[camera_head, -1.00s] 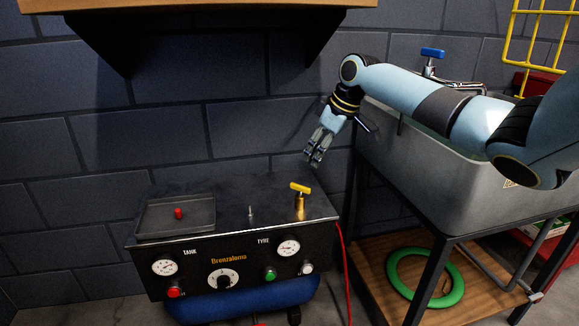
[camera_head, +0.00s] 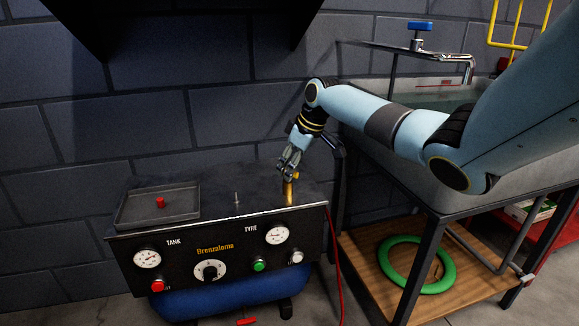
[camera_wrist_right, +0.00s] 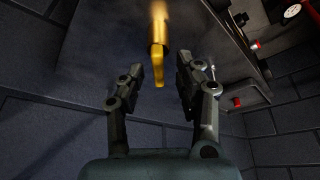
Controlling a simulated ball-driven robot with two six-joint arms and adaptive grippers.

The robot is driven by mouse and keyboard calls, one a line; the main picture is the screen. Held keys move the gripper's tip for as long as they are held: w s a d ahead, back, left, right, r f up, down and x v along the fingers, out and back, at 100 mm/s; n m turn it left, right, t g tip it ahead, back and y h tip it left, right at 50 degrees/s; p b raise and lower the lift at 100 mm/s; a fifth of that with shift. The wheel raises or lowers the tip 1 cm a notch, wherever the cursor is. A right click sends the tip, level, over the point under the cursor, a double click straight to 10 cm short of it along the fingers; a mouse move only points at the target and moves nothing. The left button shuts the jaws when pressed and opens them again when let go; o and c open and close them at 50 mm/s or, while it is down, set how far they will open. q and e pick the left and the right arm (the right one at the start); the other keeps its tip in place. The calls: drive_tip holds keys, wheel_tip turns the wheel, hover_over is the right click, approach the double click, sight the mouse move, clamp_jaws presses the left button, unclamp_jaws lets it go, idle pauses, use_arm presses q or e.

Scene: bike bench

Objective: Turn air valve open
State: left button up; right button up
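The air valve has a brass stem (camera_head: 289,195) and a yellow handle, and stands at the right of the compressor's top. In the head view my right gripper (camera_head: 287,174) is right at the handle and hides most of it. In the right wrist view the yellow handle (camera_wrist_right: 159,72) lies between and slightly beyond the two fingertips of my right gripper (camera_wrist_right: 161,76). The fingers are apart, with a gap on both sides of the handle, so it is not gripped. My left gripper is in neither view.
The black compressor panel (camera_head: 215,262) carries gauges, a dial and buttons. A tray (camera_head: 158,205) with a red knob sits on its left, and a thin metal pin (camera_head: 237,198) stands mid-top. A sink (camera_head: 440,170) on a frame is to the right.

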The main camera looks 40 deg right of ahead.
drive_tip(key=c, duration=0.3)
clamp_jaws()
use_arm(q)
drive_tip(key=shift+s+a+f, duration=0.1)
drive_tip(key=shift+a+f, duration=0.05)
